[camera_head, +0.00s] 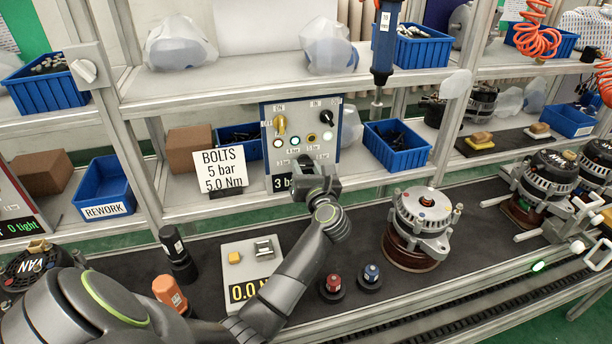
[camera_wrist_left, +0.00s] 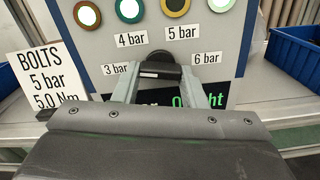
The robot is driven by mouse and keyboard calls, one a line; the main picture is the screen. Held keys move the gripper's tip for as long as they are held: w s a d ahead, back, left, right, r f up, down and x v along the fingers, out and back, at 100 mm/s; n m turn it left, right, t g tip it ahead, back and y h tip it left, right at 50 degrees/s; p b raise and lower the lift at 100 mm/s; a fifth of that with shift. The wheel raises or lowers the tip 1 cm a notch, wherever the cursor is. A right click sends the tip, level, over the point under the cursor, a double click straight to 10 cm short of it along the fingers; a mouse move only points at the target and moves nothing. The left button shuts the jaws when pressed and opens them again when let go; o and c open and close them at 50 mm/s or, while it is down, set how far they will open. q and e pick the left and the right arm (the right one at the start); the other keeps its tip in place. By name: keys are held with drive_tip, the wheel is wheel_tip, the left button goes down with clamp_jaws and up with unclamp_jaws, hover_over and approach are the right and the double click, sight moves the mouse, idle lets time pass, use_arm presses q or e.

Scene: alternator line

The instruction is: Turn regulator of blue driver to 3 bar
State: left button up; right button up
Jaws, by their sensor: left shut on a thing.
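The control panel (camera_head: 347,118) stands on the shelf, with 3, 4, 5 and 6 bar labels around a black regulator knob (camera_wrist_left: 160,66). My left gripper (camera_head: 314,180) is shut on this knob; its two fingers (camera_wrist_left: 163,88) lie on either side of it in the left wrist view. A white mark on the knob sits toward its left, on the 3 bar label (camera_wrist_left: 116,68) side. The display (camera_head: 283,183) below reads "3 ba" before my gripper hides the rest. The blue driver (camera_head: 385,45) hangs right of the panel. My right gripper is out of view.
A sign (camera_head: 221,172) reading "BOLTS 5 bar 5.0 Nm" stands left of the panel. A blue bin (camera_head: 397,158) is close on its right. On the bench are an alternator (camera_head: 422,215), red and blue sockets (camera_head: 371,273) and a torque plate (camera_head: 236,247).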

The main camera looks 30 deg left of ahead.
use_arm(q)
drive_tip(key=shift+f+n+b, duration=0.1)
drive_tip(key=shift+n+b, duration=0.65)
drive_tip(key=shift+n, duration=0.45)
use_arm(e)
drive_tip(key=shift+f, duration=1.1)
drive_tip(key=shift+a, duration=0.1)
use_arm(q)
drive_tip(key=o, duration=1)
drive_tip(key=shift+d, duration=0.15)
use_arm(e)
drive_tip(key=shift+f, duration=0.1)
